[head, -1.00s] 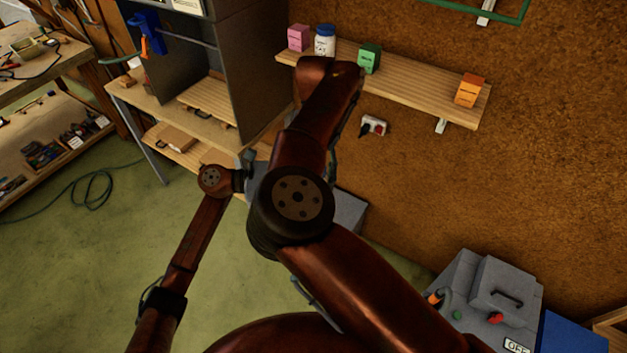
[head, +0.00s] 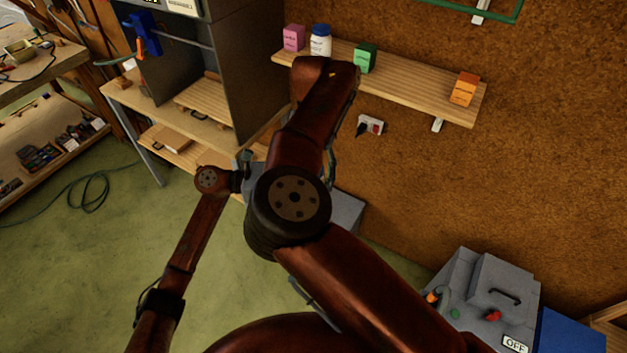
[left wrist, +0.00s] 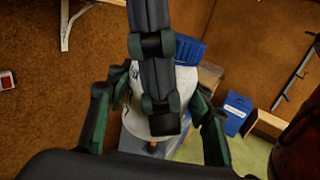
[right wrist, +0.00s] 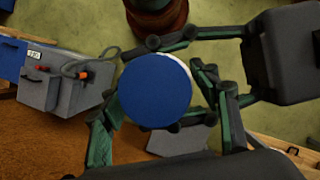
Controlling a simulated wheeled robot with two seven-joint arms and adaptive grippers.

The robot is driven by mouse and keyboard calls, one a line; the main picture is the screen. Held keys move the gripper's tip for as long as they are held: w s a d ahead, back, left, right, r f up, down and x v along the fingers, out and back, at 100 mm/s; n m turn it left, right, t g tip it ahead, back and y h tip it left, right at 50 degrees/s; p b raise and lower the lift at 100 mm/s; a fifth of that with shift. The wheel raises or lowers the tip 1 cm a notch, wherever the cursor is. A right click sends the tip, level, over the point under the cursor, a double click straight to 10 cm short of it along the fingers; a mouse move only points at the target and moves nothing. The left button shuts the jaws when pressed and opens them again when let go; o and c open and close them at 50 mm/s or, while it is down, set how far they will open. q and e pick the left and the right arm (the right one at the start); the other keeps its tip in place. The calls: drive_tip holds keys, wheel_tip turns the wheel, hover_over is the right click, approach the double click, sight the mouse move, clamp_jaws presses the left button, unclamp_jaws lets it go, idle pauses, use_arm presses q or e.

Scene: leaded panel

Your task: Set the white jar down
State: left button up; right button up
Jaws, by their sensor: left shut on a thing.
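A white jar (left wrist: 131,118) with a ribbed blue lid (left wrist: 190,50) is between the fingers of my left gripper (left wrist: 158,120), which is shut on it. The right wrist view shows the lid (right wrist: 155,92) face-on, with a thin white rim. My right gripper (right wrist: 163,125) has its fingers on either side of the lid; whether they press on it I cannot tell. In the head view my left gripper (head: 252,165) is partly covered by my right arm, and the held jar and right gripper are hidden. A similar white jar (head: 320,46) stands upright on the wall shelf (head: 415,91).
The shelf also carries a pink box (head: 293,37), a green box (head: 365,58) and an orange box (head: 464,89). A grey cabinet (head: 229,65) and wooden bench (head: 118,92) stand left of it. A grey machine (head: 490,285) is at lower right. Green floor is open at left.

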drive_tip(key=shift+o, duration=1.3)
